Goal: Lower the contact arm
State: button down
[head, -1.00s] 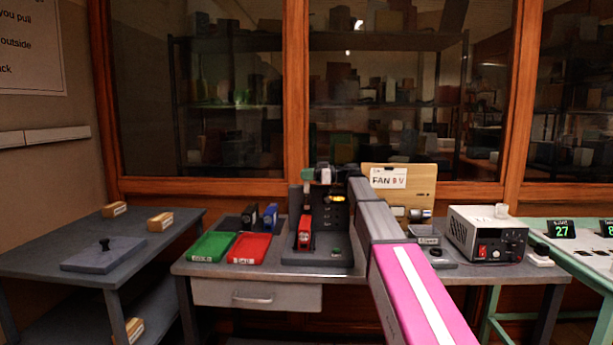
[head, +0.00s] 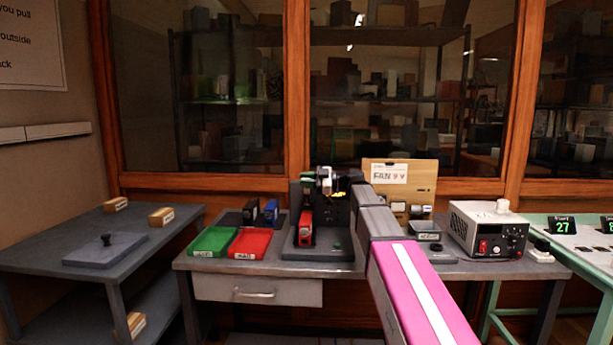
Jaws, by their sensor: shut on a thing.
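A black test stand (head: 322,258) sits on the middle bench, with an upright back and a red block-like part (head: 306,228) standing in it. My gripper (head: 326,186) is at the top of the stand, in front of its back plate. It is shut on what looks like the contact arm, though the jaws and my arm hide most of that arm. A small greenish piece (head: 309,175) shows just left of my gripper. A yellow part (head: 341,195) of the stand is partly hidden behind the gripper.
A green tray (head: 213,242) and a red tray (head: 250,244) lie left of the stand, with dark and blue blocks behind them. A wooden board marked FAN 9 V (head: 400,176) and a power supply (head: 487,232) stand to the right. Glass cabinets close off the back.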

jog(key=s+f, duration=0.1)
jog(key=f, duration=0.1)
jog(key=s+f+n, duration=0.1)
jog(key=s+f, duration=0.1)
jog(key=s+f+n, duration=0.1)
jog(key=s+f, duration=0.1)
jog(key=f, duration=0.1)
jog(key=shift+s, duration=0.25)
notch_tip(320, 180, down, 2)
jog(key=shift+s, duration=0.15)
jog(key=shift+f, duration=0.5)
jog(key=c, duration=1)
grip_release()
jog(key=shift+w, duration=0.25)
jog(key=shift+s, duration=0.1)
jog(key=shift+s, duration=0.1)
